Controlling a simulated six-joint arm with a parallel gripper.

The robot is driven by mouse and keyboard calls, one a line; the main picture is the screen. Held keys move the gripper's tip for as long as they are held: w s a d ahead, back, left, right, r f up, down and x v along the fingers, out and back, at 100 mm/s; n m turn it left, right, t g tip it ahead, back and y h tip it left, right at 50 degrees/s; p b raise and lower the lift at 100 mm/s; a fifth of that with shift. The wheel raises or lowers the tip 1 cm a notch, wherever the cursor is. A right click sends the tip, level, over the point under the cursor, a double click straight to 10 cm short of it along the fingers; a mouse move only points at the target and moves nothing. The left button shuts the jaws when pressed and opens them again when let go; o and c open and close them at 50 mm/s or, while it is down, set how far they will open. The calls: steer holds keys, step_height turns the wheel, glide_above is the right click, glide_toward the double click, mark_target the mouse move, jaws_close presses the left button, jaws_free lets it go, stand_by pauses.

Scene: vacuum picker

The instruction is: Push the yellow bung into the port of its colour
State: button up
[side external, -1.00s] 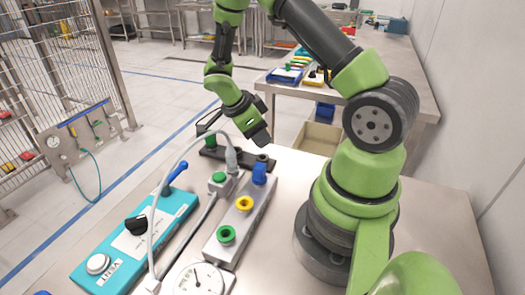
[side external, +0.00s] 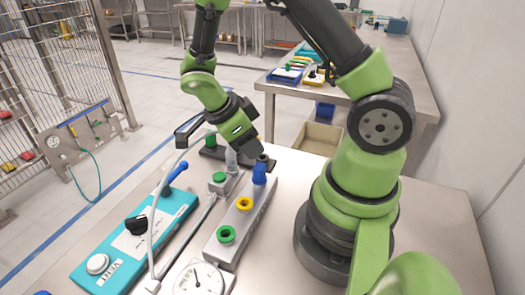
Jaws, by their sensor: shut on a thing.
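My gripper (side external: 254,141) is shut and hangs above the far end of the grey port block (side external: 212,251). A small yellowish tip (side external: 259,138) shows at its jaws; I take it for the yellow bung, most of which is hidden. The yellow-ringed port (side external: 244,204) is open and empty in the middle of the block, nearer the camera than my gripper. A green-ringed port (side external: 227,234) is empty at the near end.
A dark rack (side external: 222,154) with a green bung (side external: 210,140) lies behind the block. A grey hose (side external: 158,200) arches on the left, beside a teal VENT box (side external: 130,245). A gauge (side external: 200,279) sits in front. The table right of the block is clear.

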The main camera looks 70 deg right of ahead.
step_height(320, 180, up, 3)
glide_above(249, 204)
steer(key=w+a, duration=0.1)
steer(key=w, duration=0.1)
steer(key=f, duration=0.5)
steer(key=shift+s+f, duration=0.2)
steer(key=shift+f, duration=0.4)
steer(key=shift+o, duration=0.9)
steer(key=shift+c, duration=0.9)
steer(key=shift+f, duration=1.2)
